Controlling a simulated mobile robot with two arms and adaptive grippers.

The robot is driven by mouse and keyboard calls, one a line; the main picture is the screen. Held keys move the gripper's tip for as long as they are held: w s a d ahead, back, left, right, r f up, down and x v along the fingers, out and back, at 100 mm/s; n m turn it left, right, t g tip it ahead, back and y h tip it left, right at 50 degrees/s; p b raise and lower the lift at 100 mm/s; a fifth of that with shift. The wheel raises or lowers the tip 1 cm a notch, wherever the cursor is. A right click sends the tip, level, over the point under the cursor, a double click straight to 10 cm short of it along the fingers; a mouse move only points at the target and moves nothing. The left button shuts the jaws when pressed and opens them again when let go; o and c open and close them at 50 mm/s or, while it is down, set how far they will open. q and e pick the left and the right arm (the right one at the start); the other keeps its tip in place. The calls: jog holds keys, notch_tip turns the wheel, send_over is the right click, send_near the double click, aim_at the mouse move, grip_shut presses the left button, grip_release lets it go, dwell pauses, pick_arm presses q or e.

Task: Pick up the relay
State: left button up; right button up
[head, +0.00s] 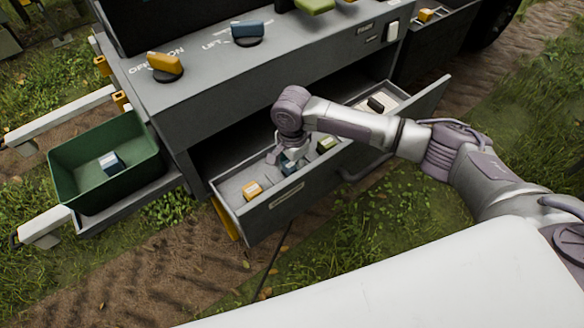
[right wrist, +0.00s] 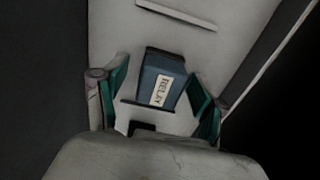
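The relay is a dark blue block with a white label reading "RELAY" (right wrist: 169,78). It lies in a compartment of the open grey drawer, between low dividers. In the head view the relay (head: 289,167) is partly hidden by my right gripper (head: 281,156), which reaches down into the drawer. In the right wrist view my right gripper (right wrist: 160,92) is open, with one teal-padded finger on each side of the relay. Gaps show between the pads and the block. My left gripper is not in view.
The drawer (head: 300,192) also holds a yellow block (head: 252,190), a green block (head: 326,144) and a black item (head: 376,104). A green bin (head: 75,152) with a blue and white block (head: 110,162) stands left. The console (head: 240,85) overhangs the drawer's back.

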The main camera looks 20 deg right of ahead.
jog(key=c, duration=1)
jog(key=shift+r, duration=0.1)
